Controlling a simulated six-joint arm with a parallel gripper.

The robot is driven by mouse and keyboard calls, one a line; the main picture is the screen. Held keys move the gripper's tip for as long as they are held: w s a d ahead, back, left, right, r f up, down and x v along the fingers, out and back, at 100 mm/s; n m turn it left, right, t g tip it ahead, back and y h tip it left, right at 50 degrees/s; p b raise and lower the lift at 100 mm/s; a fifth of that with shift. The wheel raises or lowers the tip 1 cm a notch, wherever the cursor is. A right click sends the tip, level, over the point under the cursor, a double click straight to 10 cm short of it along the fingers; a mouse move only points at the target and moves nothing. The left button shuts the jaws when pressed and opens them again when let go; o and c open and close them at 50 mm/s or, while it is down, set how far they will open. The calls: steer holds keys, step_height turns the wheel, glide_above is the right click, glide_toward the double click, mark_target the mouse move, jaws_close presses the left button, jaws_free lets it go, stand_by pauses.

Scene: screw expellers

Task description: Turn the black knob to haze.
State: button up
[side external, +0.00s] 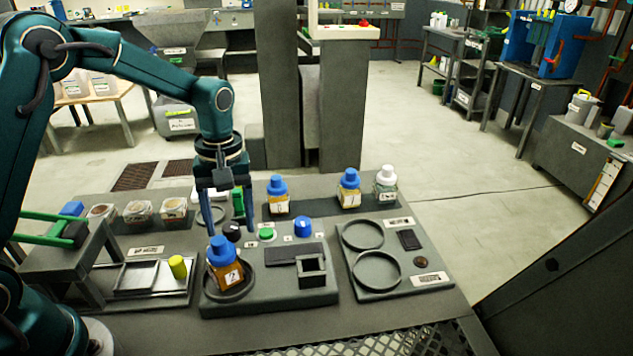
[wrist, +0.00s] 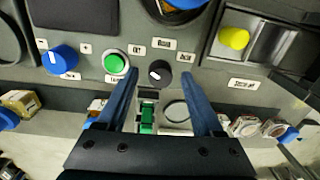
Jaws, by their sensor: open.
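The black knob (side external: 231,232) sits on the grey device panel, left of a green button. In the wrist view the black knob (wrist: 159,73) has a light mark on it, and small white labels stand around it, too small to read surely. My gripper (side external: 228,226) points down with its blue fingers spread, one on each side of the knob. In the wrist view the open gripper (wrist: 159,76) has the knob between its fingertips, with a gap on both sides. I cannot tell the exact fingertip height.
A blue-capped amber bottle (side external: 226,265) stands in the ring in front of the knob. The green button (wrist: 115,64) and a blue knob (wrist: 61,59) are beside it. A green part (wrist: 147,118) lies behind. More bottles (side external: 349,188) stand at the back.

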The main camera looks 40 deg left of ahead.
steer(key=shift+f, duration=0.3)
steer(key=shift+c, duration=0.2)
jaws_close()
steer(key=shift+m, duration=0.4)
steer(key=m, duration=0.5)
steer(key=shift+r+m, duration=0.1)
steer(key=shift+m, duration=0.2)
steer(key=m, duration=0.5)
steer(key=shift+t, duration=0.3)
steer(key=shift+m, duration=0.3)
